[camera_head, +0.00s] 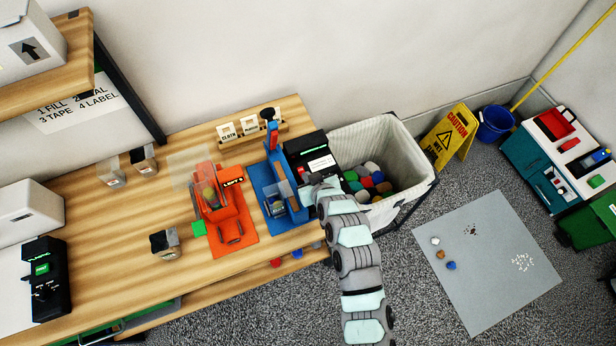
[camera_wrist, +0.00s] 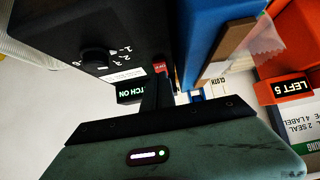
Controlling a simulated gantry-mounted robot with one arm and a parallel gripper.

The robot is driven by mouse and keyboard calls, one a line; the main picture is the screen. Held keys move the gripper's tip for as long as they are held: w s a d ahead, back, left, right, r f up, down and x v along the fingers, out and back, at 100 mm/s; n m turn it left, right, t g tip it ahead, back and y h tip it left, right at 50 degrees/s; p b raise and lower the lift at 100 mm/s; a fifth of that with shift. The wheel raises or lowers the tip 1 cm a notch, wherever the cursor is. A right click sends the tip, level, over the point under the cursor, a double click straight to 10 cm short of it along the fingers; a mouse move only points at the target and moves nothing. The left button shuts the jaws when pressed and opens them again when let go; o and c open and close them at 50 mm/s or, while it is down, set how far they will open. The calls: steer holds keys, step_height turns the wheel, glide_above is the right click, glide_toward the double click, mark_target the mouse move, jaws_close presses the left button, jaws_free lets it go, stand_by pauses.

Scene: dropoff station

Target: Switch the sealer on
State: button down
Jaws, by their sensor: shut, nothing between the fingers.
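A black control box (camera_head: 301,148) stands at the right end of the bench, beside a blue machine (camera_head: 270,188). In the wrist view the black box (camera_wrist: 95,30) shows a round dial (camera_wrist: 94,60) with numbers, a small red switch (camera_wrist: 160,67) that appears marked OFF, and a partly hidden label ending in "TCH ON" (camera_wrist: 131,92). My gripper (camera_wrist: 158,90) is shut and empty. Its fingertips are close below the red switch in that view; I cannot tell if they touch. In the head view my gripper (camera_head: 313,189) is at the box's front, partly hidden by my arm.
An orange machine (camera_head: 232,220) stands left of the blue one. Small jars (camera_head: 165,243) and a sign rack (camera_head: 255,133) are on the wooden bench. A lined bin (camera_head: 420,185) with colored pieces stands right of the black box. The blue machine's side (camera_wrist: 205,35) is close to my fingers.

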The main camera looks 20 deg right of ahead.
steer(key=shift+r, duration=0.35)
steer(key=r+p, duration=0.1)
steer(key=r, duration=0.1)
steer(key=s+r+p, duration=0.1)
steer(key=shift+s+d+r, duration=0.1)
steer(key=shift+d+r, duration=0.05)
steer(key=shift+r, duration=0.25)
steer(key=f+b+v, duration=0.1)
steer(key=v, duration=0.8)
steer(key=shift+s+b, duration=0.35)
steer(key=shift+s, duration=0.1)
steer(key=shift+r, duration=0.15)
